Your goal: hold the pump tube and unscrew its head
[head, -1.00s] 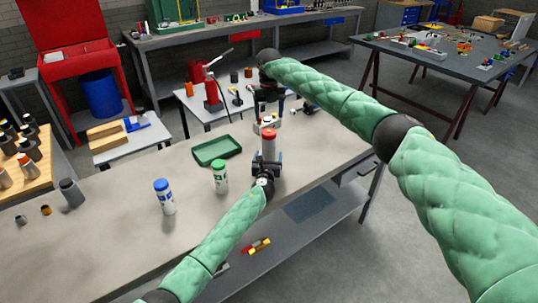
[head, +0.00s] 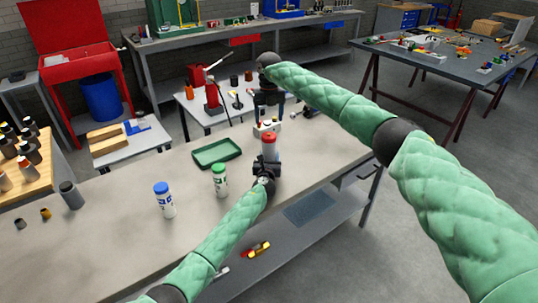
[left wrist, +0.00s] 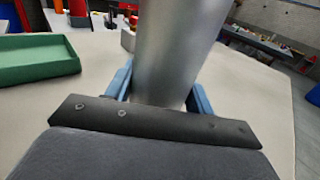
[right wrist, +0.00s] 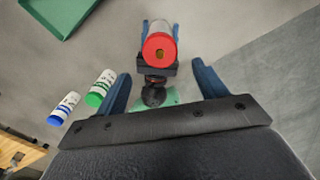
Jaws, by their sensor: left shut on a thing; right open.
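The pump tube (head: 269,155) is a grey cylinder standing upright on the table; its head (head: 269,138) is red. In the left wrist view the grey tube (left wrist: 172,55) stands between the blue fingers. My left gripper (head: 266,165) is shut on the tube low down. My right gripper (head: 269,118) is open above and behind the tube in the head view. In the right wrist view, the red head (right wrist: 159,49) with a small dark centre is seen from above, beyond the open blue fingers (right wrist: 163,88) and not between them.
A green tray (head: 216,152), a green-capped bottle (head: 220,181) and a blue-capped bottle (head: 165,200) stand left of the tube on the workbench (head: 110,225). A small white box with buttons (head: 267,127) is behind the tube. Bare bench lies right of it.

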